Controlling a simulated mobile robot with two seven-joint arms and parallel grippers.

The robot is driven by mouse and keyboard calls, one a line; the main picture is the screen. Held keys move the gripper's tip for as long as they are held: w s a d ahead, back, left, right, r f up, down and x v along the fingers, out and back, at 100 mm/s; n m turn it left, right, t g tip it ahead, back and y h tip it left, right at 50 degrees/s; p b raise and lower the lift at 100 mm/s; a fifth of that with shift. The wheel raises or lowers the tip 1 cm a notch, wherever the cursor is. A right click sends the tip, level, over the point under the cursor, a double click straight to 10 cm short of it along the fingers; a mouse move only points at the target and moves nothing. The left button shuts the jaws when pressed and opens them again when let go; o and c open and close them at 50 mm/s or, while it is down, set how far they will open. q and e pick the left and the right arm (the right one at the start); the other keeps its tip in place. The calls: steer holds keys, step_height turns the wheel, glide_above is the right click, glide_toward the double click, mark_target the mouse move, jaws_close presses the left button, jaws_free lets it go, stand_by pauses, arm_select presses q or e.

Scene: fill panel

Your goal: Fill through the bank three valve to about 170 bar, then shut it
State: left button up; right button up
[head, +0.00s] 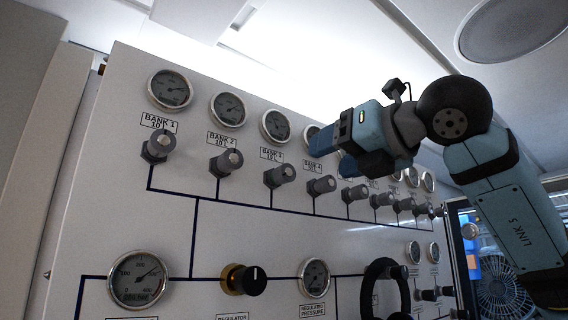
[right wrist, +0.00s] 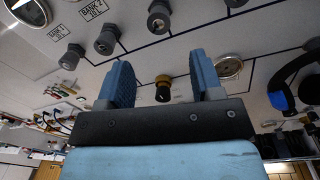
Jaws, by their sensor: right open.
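The bank three valve (head: 280,175) is a grey knob on the white panel, third from the left in the upper row; its label (head: 271,154) and gauge (head: 275,125) are above it. It seems to show at the top of the right wrist view (right wrist: 160,15). A large gauge (head: 137,278) at lower left has its needle pointing up and right; its exact reading is too small to tell. My right gripper (head: 350,145) is in front of the panel, right of the bank three valve and apart from it. In the right wrist view its fingers (right wrist: 163,80) are open and empty. My left gripper is out of view.
Bank one (head: 158,146) and bank two (head: 226,162) valves are to the left; several more run right. The space before the left panel is clear.

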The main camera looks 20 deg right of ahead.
mark_target(289, 172)
steer(key=p+x, duration=0.3)
steer(key=x, duration=0.6)
steer(key=shift+w+a+r, duration=0.1)
steer(key=shift+w+a, duration=0.1)
steer(key=shift+w, duration=0.1)
steer(key=shift+w+a, duration=0.2)
steer(key=shift+w, duration=0.25)
